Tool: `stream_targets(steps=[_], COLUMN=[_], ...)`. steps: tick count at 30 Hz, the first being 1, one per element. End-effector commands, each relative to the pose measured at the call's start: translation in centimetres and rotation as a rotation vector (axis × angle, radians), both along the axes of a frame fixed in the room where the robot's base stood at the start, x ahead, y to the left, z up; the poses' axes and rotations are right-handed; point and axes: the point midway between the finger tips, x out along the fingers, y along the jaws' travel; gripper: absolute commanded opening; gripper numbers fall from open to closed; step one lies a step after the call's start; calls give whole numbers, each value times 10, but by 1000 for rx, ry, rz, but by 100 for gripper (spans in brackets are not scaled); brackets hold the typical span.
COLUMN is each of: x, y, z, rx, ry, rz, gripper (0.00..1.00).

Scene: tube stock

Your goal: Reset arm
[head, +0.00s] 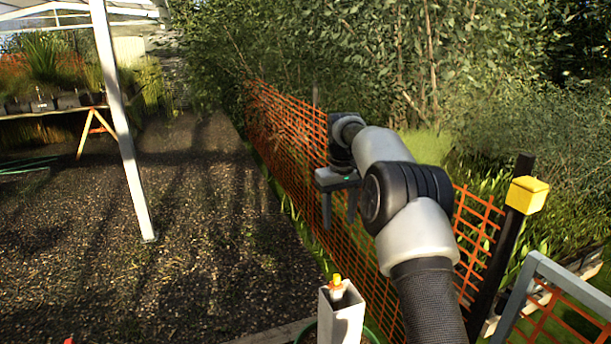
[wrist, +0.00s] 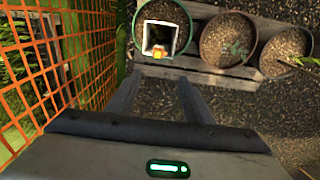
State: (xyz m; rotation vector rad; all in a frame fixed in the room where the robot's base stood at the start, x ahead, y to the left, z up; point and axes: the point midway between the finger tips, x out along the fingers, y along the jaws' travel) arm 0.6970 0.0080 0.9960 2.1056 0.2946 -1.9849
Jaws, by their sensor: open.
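My gripper (head: 339,215) hangs from my raised, bent arm beside the orange mesh fence in the head view. Its two fingers point down, stand apart and have nothing between them. In the wrist view my gripper (wrist: 158,95) is also open and empty. A white square tube (head: 341,325) stands upright at the bottom of the head view, nearer the camera than my gripper. A small item with a yellow and orange top (head: 337,286) sits at its mouth. In the wrist view the tube (wrist: 147,34) stands in a round pot, beyond the fingertips and apart from them.
The orange mesh fence (head: 290,140) runs close by my arm. A black post with a yellow cap (head: 527,194) and a grey frame (head: 560,272) stand at right. Soil-filled pots (wrist: 229,38) line the ground in the wrist view. A white pole (head: 122,130) stands left on open gravel.

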Motion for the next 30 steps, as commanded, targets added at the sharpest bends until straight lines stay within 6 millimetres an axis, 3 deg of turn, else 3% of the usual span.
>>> stream_targets(steps=[1,6,12,15,19,24,30], x=[-13,-66,-151,-198,-262,-333,-386], y=[2,6,4,2,-2,-6,-8], z=[30,100,155,169,174,160,135], rx=[-7,-17,-17,-11,5,34,66], ry=[-25,-100,-186,-230,-285,-345,-391], rz=[-2,-31,-83,-116,-160,-215,-259], gripper=[47,47,47,47,47,47,47])
